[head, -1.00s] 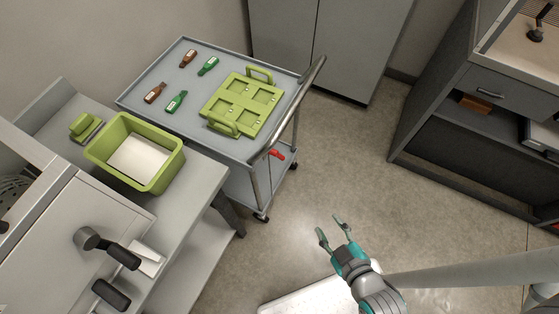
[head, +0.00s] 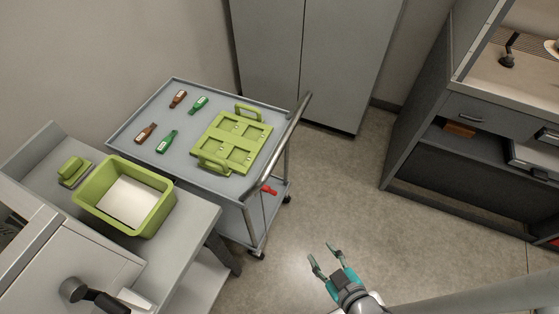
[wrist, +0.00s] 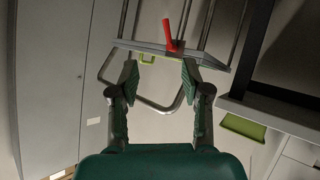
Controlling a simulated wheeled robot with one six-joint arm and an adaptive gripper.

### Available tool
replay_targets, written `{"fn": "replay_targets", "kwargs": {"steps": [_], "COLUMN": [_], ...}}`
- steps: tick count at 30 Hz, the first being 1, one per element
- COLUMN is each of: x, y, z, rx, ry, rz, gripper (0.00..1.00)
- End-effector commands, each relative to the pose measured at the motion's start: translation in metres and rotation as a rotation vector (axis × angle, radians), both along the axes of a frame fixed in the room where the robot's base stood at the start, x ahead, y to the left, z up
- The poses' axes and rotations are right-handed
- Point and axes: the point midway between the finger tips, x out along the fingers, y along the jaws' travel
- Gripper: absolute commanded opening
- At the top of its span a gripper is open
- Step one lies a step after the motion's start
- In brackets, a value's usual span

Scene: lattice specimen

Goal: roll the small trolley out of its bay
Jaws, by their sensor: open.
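The small trolley (head: 182,181) stands between the wall and the grey counter at the left. Its push handle (head: 279,150) is a bent metal bar on its right end. A green tray with two handles (head: 233,143) and several brown and green bottles lie on its top. My gripper (head: 323,259) is open and empty above the floor, below and to the right of the handle and apart from it. In the wrist view my gripper (wrist: 160,77) points toward the trolley. The handle (wrist: 148,104) shows as a loop around and beyond the fingers, and a red lever (wrist: 172,40) shows at the trolley's frame.
A green bin (head: 127,194) and a green block (head: 72,170) stand on the counter (head: 199,222) left of the trolley. A grey cabinet (head: 330,60) stands behind it. A dark bench (head: 440,150) stands at the right. The floor (head: 335,190) between is clear.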

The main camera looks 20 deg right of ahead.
Motion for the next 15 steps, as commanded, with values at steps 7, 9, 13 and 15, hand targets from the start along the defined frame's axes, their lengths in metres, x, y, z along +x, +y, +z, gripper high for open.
{"fn": "replay_targets", "kwargs": {"steps": [7, 9, 13, 15], "x": [0.081, 0.103, 0.144, 0.164], "y": [-0.017, -0.023, -0.037, -0.045], "z": [0.007, 0.015, 0.036, 0.051], "rx": [0.539, 0.697, 0.985, 1.134], "ry": [-0.029, -0.037, -0.044, -0.042], "rz": [-0.23, -0.277, -0.339, -0.358], "gripper": [0.47, 0.47, 0.47, 0.47]}}
